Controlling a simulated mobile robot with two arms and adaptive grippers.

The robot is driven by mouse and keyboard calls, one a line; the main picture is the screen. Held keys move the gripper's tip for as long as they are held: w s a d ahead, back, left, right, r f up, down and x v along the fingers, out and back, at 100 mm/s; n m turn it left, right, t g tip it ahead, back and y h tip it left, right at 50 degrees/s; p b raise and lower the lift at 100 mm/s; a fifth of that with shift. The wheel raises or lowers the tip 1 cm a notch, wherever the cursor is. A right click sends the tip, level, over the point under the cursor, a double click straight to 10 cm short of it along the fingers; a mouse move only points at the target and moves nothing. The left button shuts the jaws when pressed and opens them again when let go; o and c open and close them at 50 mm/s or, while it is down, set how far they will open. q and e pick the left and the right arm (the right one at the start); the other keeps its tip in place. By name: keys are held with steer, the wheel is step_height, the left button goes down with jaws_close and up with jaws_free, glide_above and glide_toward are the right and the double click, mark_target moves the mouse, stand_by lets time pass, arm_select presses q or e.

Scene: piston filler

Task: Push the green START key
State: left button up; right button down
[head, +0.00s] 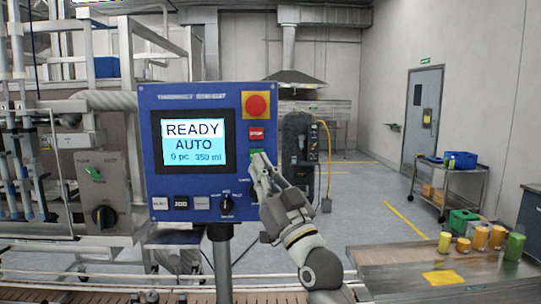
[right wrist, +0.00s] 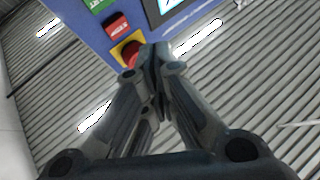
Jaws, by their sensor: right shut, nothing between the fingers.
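The blue control panel (head: 180,98) stands upright on a post, and its screen (head: 194,142) reads READY, AUTO, 0 pc, 350 ml. The green START key (head: 256,152) is on its right side below the red STOP key (head: 256,133), and is partly hidden by my right gripper (head: 262,160). In the right wrist view the green key (right wrist: 97,5) is at the top edge, cut off by the frame. My right gripper (right wrist: 155,52) is shut and empty, its tips close to the panel. I cannot tell whether they touch the key. My left gripper is not in view.
The red emergency-stop button (head: 256,105) on a yellow plate is above STOP. A black selector knob (head: 227,205) and several small keys line the panel's bottom. A table (head: 390,262) with several cans is at the right.

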steer(key=shift+s+a+r, duration=0.1)
steer(key=shift+s+r, duration=0.05)
steer(key=shift+r, duration=0.2)
steer(key=w+b, duration=0.5)
steer(key=w, duration=0.4)
steer(key=shift+b, duration=0.3)
steer(key=shift+w, duration=0.1)
stand_by(1.3)
steer(key=shift+w, duration=0.25)
